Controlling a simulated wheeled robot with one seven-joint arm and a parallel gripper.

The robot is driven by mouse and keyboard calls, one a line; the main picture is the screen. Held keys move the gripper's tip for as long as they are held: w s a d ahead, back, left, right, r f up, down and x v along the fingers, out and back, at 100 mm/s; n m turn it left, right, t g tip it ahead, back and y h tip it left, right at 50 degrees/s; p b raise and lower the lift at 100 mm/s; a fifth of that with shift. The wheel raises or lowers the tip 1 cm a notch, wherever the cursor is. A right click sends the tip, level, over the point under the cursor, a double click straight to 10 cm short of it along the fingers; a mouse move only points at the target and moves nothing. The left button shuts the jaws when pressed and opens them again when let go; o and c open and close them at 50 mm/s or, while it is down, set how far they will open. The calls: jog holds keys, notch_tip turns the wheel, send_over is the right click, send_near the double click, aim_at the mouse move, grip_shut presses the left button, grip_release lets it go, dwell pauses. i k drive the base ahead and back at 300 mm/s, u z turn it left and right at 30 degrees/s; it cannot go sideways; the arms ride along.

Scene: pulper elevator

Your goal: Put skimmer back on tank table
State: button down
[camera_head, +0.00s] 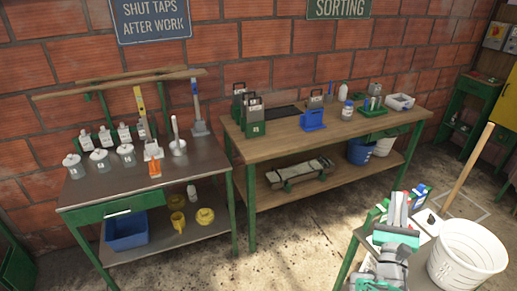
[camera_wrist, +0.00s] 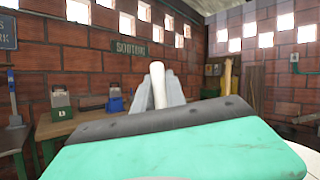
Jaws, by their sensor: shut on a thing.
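My gripper (camera_head: 397,210) is at the lower right of the head view, over or beside a table there. Its grey fingers also show in the wrist view (camera_wrist: 160,95), closed around a pale, rounded rod (camera_wrist: 157,80). The rod looks like part of the skimmer. The rest of it is hidden behind my teal and dark grey gripper body, so its shape and tilt cannot be told. The table at the lower right has a green edge and legs (camera_head: 347,262). No label shows which table is the tank table.
A white perforated basket (camera_head: 466,254) and an upright wooden handle (camera_head: 467,168) stand close right of my gripper. A metal-topped table (camera_head: 90,194) with jars and tools is at left. A wooden bench (camera_head: 270,145) holds several items. Floor between is open.

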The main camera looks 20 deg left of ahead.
aim_at(128, 170)
jog(key=u, duration=0.85)
jog(key=i, duration=1.1)
jog(key=u, duration=1.2)
jog(key=i, duration=1.15)
jog(key=u, duration=1.2)
jog(key=i, duration=0.55)
jog(key=u, duration=0.5)
